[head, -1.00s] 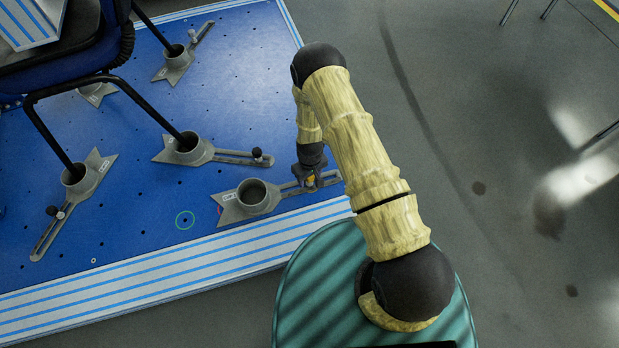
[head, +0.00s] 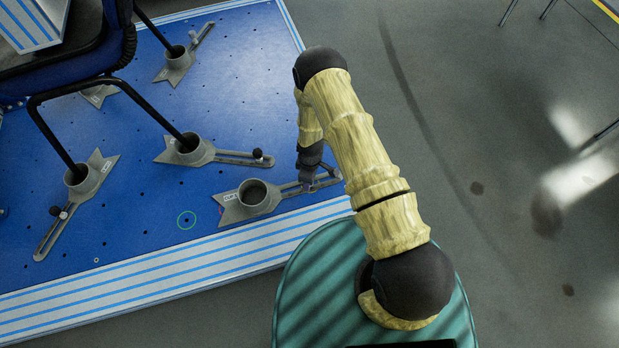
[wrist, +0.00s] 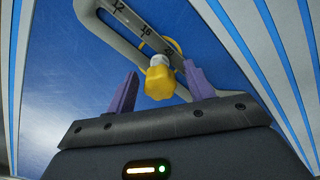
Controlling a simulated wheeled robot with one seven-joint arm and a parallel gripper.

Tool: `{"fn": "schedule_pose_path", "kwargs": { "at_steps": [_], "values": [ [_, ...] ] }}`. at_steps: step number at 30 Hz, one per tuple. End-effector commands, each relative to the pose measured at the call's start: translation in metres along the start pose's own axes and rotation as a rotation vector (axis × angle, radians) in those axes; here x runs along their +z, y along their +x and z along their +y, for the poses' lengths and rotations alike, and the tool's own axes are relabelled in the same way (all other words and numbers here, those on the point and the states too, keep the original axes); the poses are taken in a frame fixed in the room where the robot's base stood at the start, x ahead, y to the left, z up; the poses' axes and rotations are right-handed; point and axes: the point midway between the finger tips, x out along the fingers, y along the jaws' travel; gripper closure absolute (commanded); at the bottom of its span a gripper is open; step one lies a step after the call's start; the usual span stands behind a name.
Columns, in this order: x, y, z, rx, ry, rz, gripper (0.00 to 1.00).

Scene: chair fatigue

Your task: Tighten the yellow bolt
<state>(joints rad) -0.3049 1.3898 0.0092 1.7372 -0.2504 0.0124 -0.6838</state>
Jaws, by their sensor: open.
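The yellow bolt (wrist: 159,80) shows in the wrist view, set in the slot of a grey slotted bar (wrist: 128,30) with printed numbers. Its knobbed head lies between the two purple fingers of my gripper (wrist: 162,70). The fingers are open, with a visible gap on each side of the bolt. In the head view my gripper (head: 311,172) is low over the slotted end of the nearest grey leg holder, whose empty cup (head: 252,193) stands to the left. The bolt is hidden there by my gripper.
A blue perforated platform (head: 130,220) with a striped edge carries several more grey holders with black knobs (head: 258,154). A chair's black legs (head: 158,110) stand in some of the cups at upper left. Open grey floor (head: 480,120) lies to the right.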

Motion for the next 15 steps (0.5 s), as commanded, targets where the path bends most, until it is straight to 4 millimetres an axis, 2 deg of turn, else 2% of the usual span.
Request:
{"fn": "schedule_pose_path", "kwargs": {
  "at_steps": [5,8,12,15],
  "values": [
    [0.0,0.0003,-0.0001,0.0,-0.003,0.0,0.47],
    [0.0001,0.0004,-0.0001,0.0,-0.002,0.0,0.63],
    [0.0001,0.0003,-0.0003,-0.001,-0.001,0.0,0.9],
    [0.0001,0.0002,-0.0004,-0.001,0.007,0.0,0.92]
  ]
}}
